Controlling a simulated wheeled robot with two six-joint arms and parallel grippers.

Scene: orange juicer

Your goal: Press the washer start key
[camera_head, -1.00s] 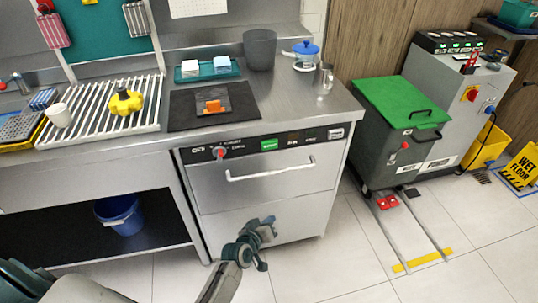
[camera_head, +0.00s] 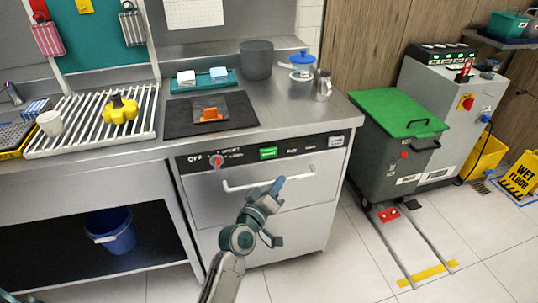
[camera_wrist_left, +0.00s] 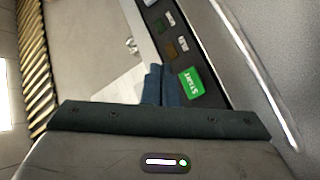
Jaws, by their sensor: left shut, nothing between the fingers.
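The washer (camera_head: 290,225) is a steel front-loading unit under the counter, with a dark control panel along its top edge. The green start key (camera_head: 268,153) sits near the middle of this panel. It also shows in the left wrist view (camera_wrist_left: 191,83), lettered START, just right of the fingers. My left gripper (camera_head: 278,184) is shut and empty. Its blue fingertips are in front of the washer, below the key in the head view, near the door handle. In the left wrist view the fingers (camera_wrist_left: 160,83) are together and appear apart from the key. My right gripper is not in view.
The door handle (camera_head: 240,186) is a light bar below the panel. A green-lidded bin (camera_head: 400,113) stands to the right. The tiled floor (camera_head: 350,265) in front is partly clear.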

